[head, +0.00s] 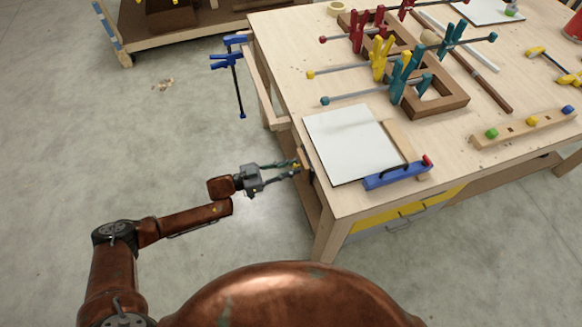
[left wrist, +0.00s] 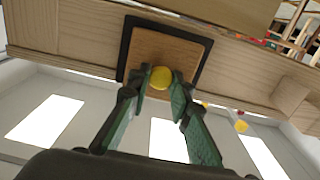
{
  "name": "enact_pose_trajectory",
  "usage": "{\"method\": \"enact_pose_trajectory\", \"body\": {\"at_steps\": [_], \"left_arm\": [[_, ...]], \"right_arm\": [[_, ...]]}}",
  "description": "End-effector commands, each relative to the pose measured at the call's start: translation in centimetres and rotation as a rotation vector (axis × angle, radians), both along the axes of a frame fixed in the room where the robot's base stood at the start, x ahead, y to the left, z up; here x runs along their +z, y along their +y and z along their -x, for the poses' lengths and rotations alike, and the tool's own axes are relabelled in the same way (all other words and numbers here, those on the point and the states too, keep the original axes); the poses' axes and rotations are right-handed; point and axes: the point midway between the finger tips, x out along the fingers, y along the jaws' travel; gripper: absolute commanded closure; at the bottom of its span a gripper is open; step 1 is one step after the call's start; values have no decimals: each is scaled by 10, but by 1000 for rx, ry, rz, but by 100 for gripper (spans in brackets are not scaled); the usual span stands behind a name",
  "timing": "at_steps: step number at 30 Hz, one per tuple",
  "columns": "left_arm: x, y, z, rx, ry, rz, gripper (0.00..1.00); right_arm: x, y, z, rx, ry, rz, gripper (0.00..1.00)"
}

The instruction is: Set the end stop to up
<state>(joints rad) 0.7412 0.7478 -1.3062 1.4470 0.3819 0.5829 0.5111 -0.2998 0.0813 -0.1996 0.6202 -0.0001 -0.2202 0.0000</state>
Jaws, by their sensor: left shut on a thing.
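The end stop looks to be the brown wooden plate (left wrist: 175,48) in a black frame on the table's edge, with a round yellow knob (left wrist: 160,77) on its face. In the head view the small wooden piece (head: 306,158) shows at the table's left edge, partly hidden by my gripper. My left gripper (head: 298,166) reaches it from the left. In the left wrist view its two fingers (left wrist: 159,82) are closed on the yellow knob, one on each side. I cannot tell how far the plate is raised. My right gripper is in neither view.
Clamps hold wooden frames (head: 440,88) farther back. A blue clamp (head: 238,85) hangs off the left side. The floor left of the bench is mostly clear.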

Motion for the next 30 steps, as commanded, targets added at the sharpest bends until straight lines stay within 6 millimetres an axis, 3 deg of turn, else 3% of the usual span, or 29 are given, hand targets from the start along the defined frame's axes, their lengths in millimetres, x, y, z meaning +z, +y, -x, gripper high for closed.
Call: {"method": "enact_pose_trajectory", "body": {"at_steps": [5,12,21,22,30], "left_arm": [[8,1,-1,1,-2,-1,100],[41,1,-1,2,-4,0,100],[43,0,-2,1,-5,5,100],[43,0,-2,1,-5,5,80],[41,0,-1,0,-2,3,65]], "right_arm": [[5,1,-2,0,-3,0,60],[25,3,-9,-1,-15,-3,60],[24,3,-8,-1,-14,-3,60],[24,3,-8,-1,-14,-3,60],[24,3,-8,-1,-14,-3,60]]}}
